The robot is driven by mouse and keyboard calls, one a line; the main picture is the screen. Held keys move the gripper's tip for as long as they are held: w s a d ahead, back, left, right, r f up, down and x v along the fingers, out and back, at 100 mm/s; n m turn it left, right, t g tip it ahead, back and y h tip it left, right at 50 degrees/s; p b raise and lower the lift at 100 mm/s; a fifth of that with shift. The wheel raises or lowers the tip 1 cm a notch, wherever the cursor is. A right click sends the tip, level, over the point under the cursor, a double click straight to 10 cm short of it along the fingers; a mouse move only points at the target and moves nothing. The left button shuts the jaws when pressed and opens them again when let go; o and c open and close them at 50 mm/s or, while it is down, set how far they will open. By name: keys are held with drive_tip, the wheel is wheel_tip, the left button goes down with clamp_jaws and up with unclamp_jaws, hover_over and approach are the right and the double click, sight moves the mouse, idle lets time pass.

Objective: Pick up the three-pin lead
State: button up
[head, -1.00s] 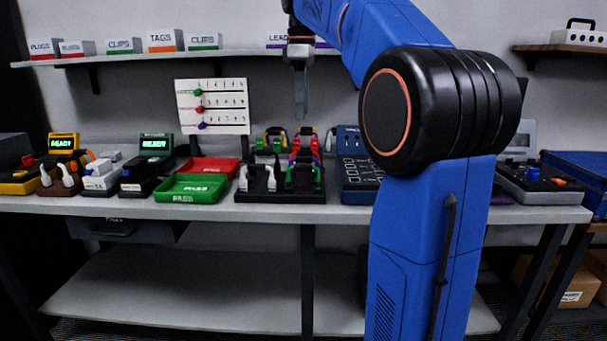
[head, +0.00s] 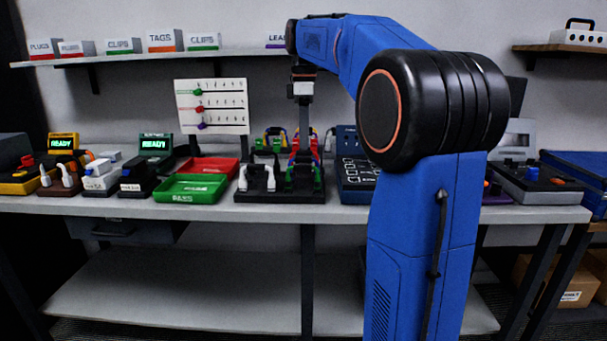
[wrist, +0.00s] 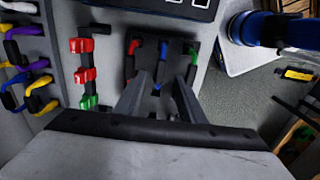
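My gripper (head: 303,146) points down over the black lead rack (head: 262,197) on the bench. In the wrist view its two fingers (wrist: 158,88) are apart, with no lead visibly clamped. Ahead of and between them is a lead with red, blue and green parts (wrist: 162,50) on a black base, probably the three-pin lead. In the head view this lead (head: 303,180) is at the rack's right front. I cannot tell whether the fingers touch it. A white lead (head: 257,180) is at the rack's left front.
A green tray (head: 192,189) and a red tray (head: 212,166) stand left of the rack. A blue keypad unit (head: 355,168) stands close on its right. A shelf (head: 130,58) crosses above.

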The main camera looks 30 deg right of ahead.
sight(303, 158)
drive_tip(key=shift+a+f, duration=0.15)
drive_tip(key=shift+f, duration=3.25)
clamp_jaws()
